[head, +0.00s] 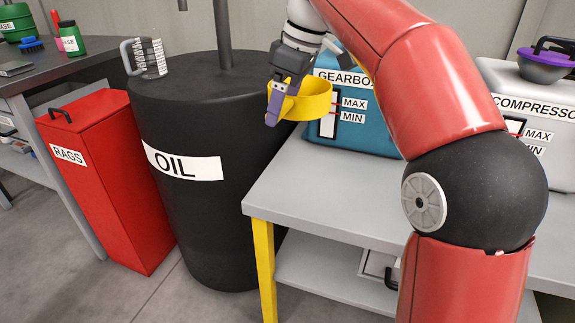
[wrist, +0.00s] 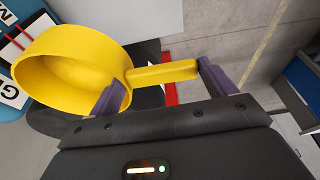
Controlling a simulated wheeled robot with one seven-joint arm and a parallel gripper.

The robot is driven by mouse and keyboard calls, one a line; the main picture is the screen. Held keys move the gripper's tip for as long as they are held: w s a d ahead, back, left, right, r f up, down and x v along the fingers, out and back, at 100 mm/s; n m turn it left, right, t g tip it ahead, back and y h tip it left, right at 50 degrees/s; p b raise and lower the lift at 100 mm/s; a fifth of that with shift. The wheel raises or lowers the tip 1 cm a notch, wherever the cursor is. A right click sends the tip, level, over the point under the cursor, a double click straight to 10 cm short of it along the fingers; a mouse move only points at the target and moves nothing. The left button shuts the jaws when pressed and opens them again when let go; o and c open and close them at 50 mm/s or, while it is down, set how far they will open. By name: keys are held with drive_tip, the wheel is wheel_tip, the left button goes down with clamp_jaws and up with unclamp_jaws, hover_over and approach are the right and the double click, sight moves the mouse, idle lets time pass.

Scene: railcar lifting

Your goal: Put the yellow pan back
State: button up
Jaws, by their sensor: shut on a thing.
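The yellow pan (head: 308,101) is held up in the air in front of the teal gearbox (head: 350,138), near the bench's left end, and hides part of the gearbox's front. In the wrist view the pan (wrist: 75,62) is on the left, with its handle pointing right between the purple fingers. My gripper (head: 274,103) is shut on the pan's handle; the fingers also show in the wrist view (wrist: 162,84). The pan looks tilted in the wrist view.
A black OIL drum (head: 192,225) stands left of the grey bench (head: 310,193), with a grey ribbed mug-like container (head: 150,58) on its lid. A red RAGS bin (head: 105,180) is beside it. The compressor (head: 535,105) carries a purple funnel-like vessel (head: 545,65). The bench's front left is clear.

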wheel_tip(320, 180, down, 16)
drive_tip(key=shift+r+b, duration=0.2)
drive_tip(key=shift+b, duration=1.05)
drive_tip(key=shift+f, duration=0.2)
drive_tip(key=o, duration=1.1)
drive_tip(key=shift+c, duration=0.2)
drive_tip(key=p+v, duration=0.1)
drive_tip(key=v, duration=1.1)
drive_tip(key=shift+r+p, duration=0.2)
drive_tip(key=shift+p, duration=0.1)
drive_tip(key=s+d+f+m+t+h, duration=0.1)
drive_tip(key=s+d+f+m, duration=0.3)
drive_tip(key=s, duration=0.3)
drive_tip(key=s+d+f+m+t+h, duration=0.1)
drive_tip(key=s+d+f+m+t, duration=0.1)
drive_tip(key=s+d+f+m, duration=0.3)
drive_tip(key=s+d+f+m+t+h, duration=0.1)
drive_tip(key=s+d+f+m, duration=0.3)
drive_tip(key=s+f, duration=0.3)
drive_tip(key=s+m, duration=0.1)
drive_tip(key=s, duration=0.2)
drive_tip(key=shift+s+d+f+t, duration=0.15)
drive_tip(key=shift+s+d+t, duration=0.05)
drive_tip(key=shift+s+t, duration=0.15)
